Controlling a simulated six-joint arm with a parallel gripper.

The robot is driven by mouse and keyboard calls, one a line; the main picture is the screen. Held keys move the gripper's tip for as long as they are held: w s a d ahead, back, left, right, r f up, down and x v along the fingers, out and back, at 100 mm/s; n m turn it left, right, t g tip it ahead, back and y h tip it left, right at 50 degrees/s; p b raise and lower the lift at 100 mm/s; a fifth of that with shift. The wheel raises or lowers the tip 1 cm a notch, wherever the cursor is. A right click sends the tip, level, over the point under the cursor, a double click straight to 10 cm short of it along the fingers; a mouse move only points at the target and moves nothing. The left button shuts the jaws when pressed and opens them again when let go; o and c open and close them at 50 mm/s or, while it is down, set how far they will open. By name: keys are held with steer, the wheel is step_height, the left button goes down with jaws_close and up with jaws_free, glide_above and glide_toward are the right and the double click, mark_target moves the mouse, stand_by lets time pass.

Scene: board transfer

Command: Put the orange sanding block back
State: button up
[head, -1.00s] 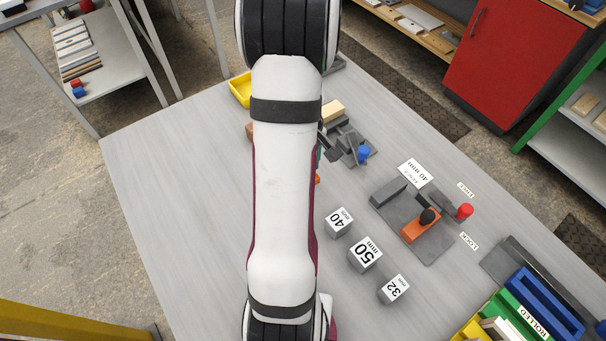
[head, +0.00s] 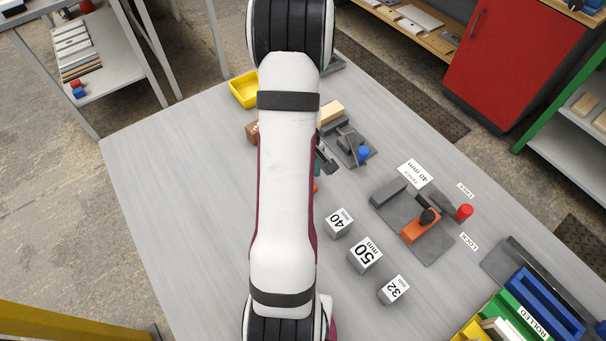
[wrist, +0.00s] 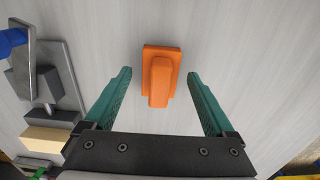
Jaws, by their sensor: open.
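The orange sanding block (wrist: 160,80) lies on the grey table in the wrist view, with a raised narrower grip along its top. In the head view only a small orange bit (head: 315,187) shows beside my arm; the rest is hidden. My gripper (wrist: 159,75) is open, with one teal finger on each side of the block and visible gaps on both sides. Nothing is held. Its height above the block is hard to tell. In the head view my gripper (head: 326,166) is mostly hidden by my arm.
A grey fixture with a blue knob (head: 363,153) and a tan block (head: 332,111) stand close by. A brown block (head: 252,132) and yellow bin (head: 243,90) are behind. Number cubes (head: 365,254) and a fixture with a red knob (head: 465,211) are right. The table's left is clear.

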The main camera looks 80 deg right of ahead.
step_height(320, 180, up, 12)
steer(key=w+a+r+n, duration=0.1)
steer(key=w+a+r, duration=0.4)
steer(key=w+a, duration=0.55)
steer(key=w+a+r, duration=0.1)
steer(key=w+a, duration=0.3)
steer(key=a, duration=0.3)
steer(key=s+a+r+n+y, duration=0.1)
steer(key=s+a, duration=0.1)
steer(key=a, duration=0.8)
steer(key=s+a+r+n, duration=0.1)
steer(key=s+a, duration=0.2)
steer(key=a, duration=0.7)
steer(key=shift+s+y, duration=0.25)
steer(key=shift+y, duration=0.15)
